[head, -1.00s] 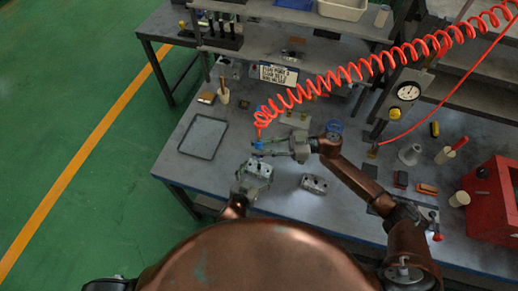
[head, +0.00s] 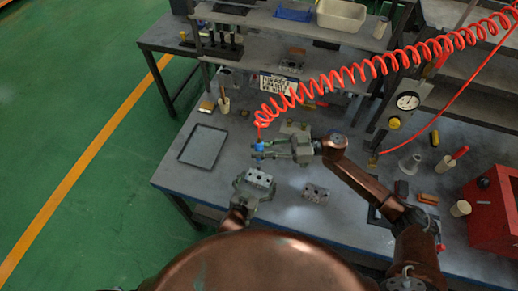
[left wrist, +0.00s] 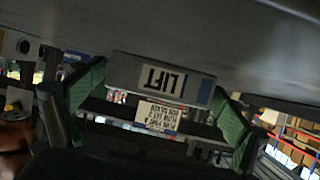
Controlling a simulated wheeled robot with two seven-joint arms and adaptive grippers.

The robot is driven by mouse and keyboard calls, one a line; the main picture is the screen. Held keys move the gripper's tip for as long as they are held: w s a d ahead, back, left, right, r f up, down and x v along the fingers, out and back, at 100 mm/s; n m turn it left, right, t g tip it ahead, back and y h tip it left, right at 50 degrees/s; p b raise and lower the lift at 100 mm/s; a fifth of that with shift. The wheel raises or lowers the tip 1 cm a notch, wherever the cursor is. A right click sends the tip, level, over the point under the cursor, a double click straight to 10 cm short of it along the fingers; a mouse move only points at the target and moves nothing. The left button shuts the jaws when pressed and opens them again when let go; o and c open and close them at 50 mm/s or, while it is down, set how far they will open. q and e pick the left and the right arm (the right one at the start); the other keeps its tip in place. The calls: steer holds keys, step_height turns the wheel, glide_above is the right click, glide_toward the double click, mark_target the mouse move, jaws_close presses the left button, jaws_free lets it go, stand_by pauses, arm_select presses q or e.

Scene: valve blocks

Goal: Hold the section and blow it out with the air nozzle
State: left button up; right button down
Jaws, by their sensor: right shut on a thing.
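The valve section (head: 260,177) is a grey metal block with dark holes in its top, at the near side of the bench. My left gripper (head: 253,186) is around it, with a finger on each side. In the left wrist view the section (left wrist: 160,78) shows an upside-down LIFT label, and green finger pads meet both its ends. I cannot tell whether it clears the bench. My right gripper (head: 266,150) is shut on the blue air nozzle (head: 259,147), just beyond the section and apart from it in the picture. The red coiled hose (head: 345,73) runs up from the nozzle.
A second metal block (head: 315,193) lies right of the section. A dark tray (head: 222,133) lies on the left of the bench. A red box (head: 488,205), a gauge (head: 407,101) and small items crowd the right. A sign (head: 279,86) and shelf stand behind.

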arm_select(q)
steer(key=shift+o, duration=0.3)
steer(key=v, duration=1.2)
